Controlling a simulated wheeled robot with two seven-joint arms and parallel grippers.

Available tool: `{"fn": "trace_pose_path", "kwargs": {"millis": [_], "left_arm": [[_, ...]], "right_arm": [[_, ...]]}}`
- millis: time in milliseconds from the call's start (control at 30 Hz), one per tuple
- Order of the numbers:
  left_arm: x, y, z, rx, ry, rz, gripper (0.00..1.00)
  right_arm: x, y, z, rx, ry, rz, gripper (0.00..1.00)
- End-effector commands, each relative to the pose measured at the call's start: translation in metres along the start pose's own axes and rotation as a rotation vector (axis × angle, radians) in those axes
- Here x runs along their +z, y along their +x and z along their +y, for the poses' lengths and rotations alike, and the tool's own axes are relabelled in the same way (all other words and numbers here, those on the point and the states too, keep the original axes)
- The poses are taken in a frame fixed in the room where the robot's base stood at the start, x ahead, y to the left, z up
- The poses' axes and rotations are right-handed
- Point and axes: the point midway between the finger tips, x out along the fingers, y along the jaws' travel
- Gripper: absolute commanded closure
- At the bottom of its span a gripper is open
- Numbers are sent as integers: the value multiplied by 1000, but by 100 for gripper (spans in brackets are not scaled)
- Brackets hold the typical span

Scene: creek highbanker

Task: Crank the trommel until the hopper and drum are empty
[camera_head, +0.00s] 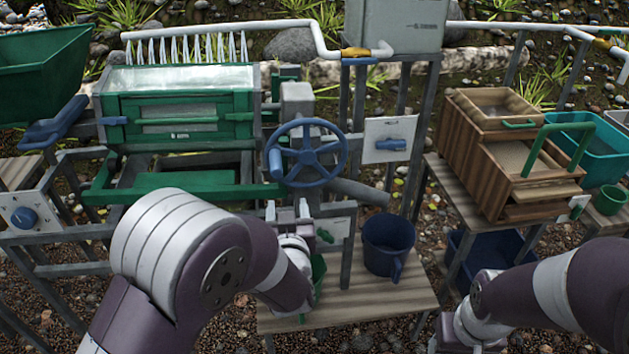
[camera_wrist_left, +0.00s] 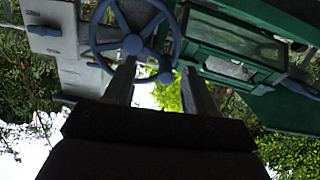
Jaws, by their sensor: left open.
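The blue crank wheel (camera_head: 307,152) stands on the right end of the trommel's green drum housing (camera_head: 180,112). A blue knob (camera_head: 275,162) sticks out at the wheel's left rim. The green hopper (camera_head: 42,62) is at the far left; its contents cannot be made out. My left gripper (camera_head: 287,211) is open and empty, just below the wheel, with its fingers pointing up. In the left wrist view, the wheel (camera_wrist_left: 136,43) lies beyond the two spread fingers (camera_wrist_left: 158,88). My right arm is at the lower right; its fingers do not show.
A blue bucket (camera_head: 388,247) stands on the wooden bench (camera_head: 350,305), and a green container (camera_head: 318,272) is partly behind my left arm. A wooden sluice box (camera_head: 490,165) and a teal tub (camera_head: 583,148) are at right.

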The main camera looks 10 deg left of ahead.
Motion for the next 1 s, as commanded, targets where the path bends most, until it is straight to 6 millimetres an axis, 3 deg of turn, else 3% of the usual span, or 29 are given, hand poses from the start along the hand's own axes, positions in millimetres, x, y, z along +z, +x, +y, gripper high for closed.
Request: {"fn": "trace_pose_path", "kwargs": {"millis": [33, 167, 633, 800, 1000], "left_arm": [[-18, 1, -5, -31, 0, 68, 45], [-33, 2, -12, -63, 17, 145, 45], [-44, 82, -17, -62, 21, 143, 45], [-46, 96, -17, -60, 21, 143, 45], [-47, 98, -17, -59, 21, 142, 45]], "right_arm": [[0, -2, 0, 0, 0, 0, 47], [0, -1, 0, 0, 0, 0, 47], [1, 11, 0, 0, 0, 0, 47], [2, 12, 0, 0, 0, 0, 47], [2, 12, 0, 0, 0, 0, 47]]}}
